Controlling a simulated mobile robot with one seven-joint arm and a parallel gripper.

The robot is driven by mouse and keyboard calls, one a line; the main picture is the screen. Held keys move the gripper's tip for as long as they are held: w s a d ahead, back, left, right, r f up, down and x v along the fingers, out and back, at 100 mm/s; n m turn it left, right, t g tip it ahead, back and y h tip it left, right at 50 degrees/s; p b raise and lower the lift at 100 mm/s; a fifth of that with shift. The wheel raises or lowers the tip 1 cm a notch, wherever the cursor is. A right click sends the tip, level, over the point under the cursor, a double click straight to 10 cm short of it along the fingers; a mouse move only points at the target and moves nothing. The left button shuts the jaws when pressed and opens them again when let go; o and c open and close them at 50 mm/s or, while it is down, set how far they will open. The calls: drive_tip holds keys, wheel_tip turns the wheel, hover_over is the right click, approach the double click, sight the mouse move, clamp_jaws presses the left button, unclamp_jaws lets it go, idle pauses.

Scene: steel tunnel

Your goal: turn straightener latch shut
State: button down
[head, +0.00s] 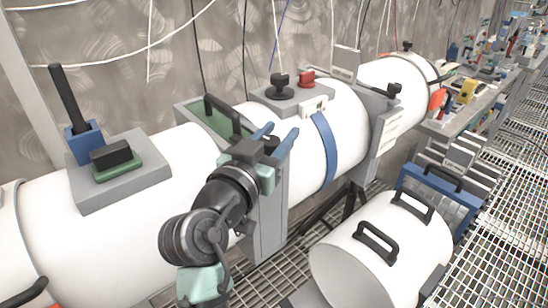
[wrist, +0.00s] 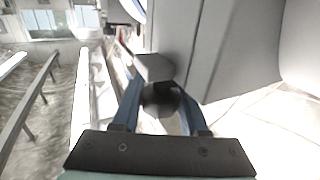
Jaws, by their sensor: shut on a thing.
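The straightener latch is a small dark knob with a grey, flat-faced arm, and its knob (wrist: 160,98) sits between my fingers in the wrist view. In the head view the dark knob (head: 271,144) shows at the top of the grey frame between two white tunnel sections. My gripper (head: 279,137) has blue fingers, one on each side of the knob. It is shut on the knob; its fingers also show in the wrist view (wrist: 160,108). A green panel with a black handle (head: 215,116) stands in the frame beside it. The latch's exact turn angle is hard to tell.
A second dark latch knob (head: 394,90) is on the frame farther right. A grey plate (head: 290,96) with black and red knobs sits above the tunnel.

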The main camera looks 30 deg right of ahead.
drive_tip(key=shift+s+d+f+m+g+h+b, duration=0.1)
drive_tip(key=shift+s+m+g+h+b, duration=0.1)
drive_tip(key=shift+m+g+h+b, duration=0.9)
drive_tip(key=shift+g+b, duration=0.3)
drive_tip(key=shift+g, duration=0.1)
drive_tip(key=shift+c, duration=2.2)
unclamp_jaws()
drive_tip(key=shift+d, duration=0.1)
drive_tip(key=b+v, duration=0.1)
drive_tip(key=v, duration=1.2)
drive_tip(key=shift+r, duration=0.25)
drive_tip(key=shift+s, duration=0.1)
